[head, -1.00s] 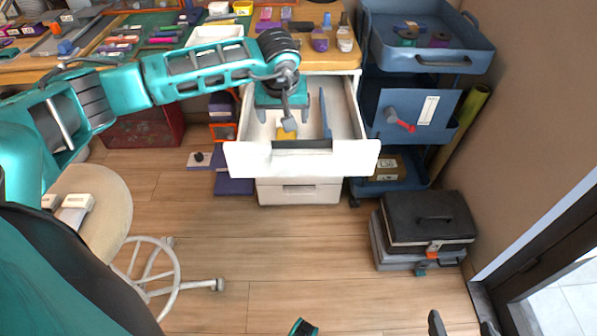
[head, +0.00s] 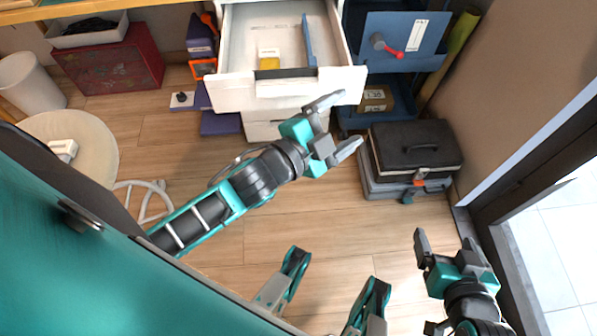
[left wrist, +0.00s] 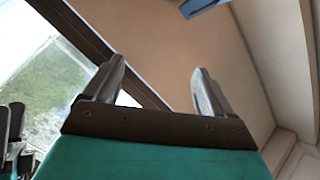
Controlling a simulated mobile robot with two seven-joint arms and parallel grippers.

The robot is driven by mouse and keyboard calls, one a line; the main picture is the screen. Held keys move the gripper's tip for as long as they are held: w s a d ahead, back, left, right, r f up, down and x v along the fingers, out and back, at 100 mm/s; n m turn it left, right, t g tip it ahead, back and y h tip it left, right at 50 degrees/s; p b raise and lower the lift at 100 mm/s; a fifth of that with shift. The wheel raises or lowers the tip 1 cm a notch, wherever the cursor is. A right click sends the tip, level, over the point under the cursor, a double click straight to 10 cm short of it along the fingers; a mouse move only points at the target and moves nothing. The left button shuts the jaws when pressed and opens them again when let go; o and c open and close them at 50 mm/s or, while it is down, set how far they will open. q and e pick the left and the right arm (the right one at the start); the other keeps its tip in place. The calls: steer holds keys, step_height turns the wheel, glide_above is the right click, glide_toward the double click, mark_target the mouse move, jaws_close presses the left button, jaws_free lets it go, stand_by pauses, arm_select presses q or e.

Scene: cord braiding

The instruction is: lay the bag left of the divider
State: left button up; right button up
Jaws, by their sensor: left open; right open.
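A small bag (head: 269,60), yellow with a white upper part, lies in the open white drawer (head: 235,95). A blue divider (head: 309,42) runs front to back in the drawer. The bag lies left of the divider, apart from it, near the drawer's front wall. My left gripper (head: 350,119) is open and empty, outside the drawer and in front of its right side. The left wrist view also shows its spread fingers (left wrist: 155,88) with nothing between them. My right gripper (head: 445,239) is open and empty at the lower right, far from the drawer.
A blue trolley (head: 400,62) with a red-handled tool stands right of the drawer. A black case (head: 412,148) lies on a grey one by the wall. A red box (head: 110,62) and a round stool (head: 85,140) are at left.

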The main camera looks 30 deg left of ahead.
arm_select(q)
steer(key=s+a+f+n+g+y, duration=0.3)
steer(key=s+f+n+g, duration=0.1)
steer(key=s+f+n, duration=0.4)
step_height(320, 180, down, 2)
steer(key=n, duration=0.3)
steer(key=shift+s+a+g, duration=0.35)
steer(key=shift+s+g, duration=0.05)
arm_select(e)
steer(key=shift+d, duration=0.1)
arm_select(q)
steer(key=s+a+r+y+p, duration=0.1)
steer(key=a+r+p, duration=0.2)
steer(key=r+p, duration=0.8)
steer(key=p, duration=0.5)
steer(key=shift+s+a+r+n, duration=0.15)
steer(key=shift+s+r+n, duration=0.1)
steer(key=shift+s+n, duration=0.05)
arm_select(e)
steer(key=s+d+r, duration=0.1)
steer(key=d+r, duration=0.2)
steer(key=r, duration=0.8)
steer(key=shift+s+r+h, duration=0.25)
steer(key=shift+r+h, duration=0.05)
steer(key=shift+h, duration=0.1)
arm_select(q)
steer(key=shift+d, duration=0.2)
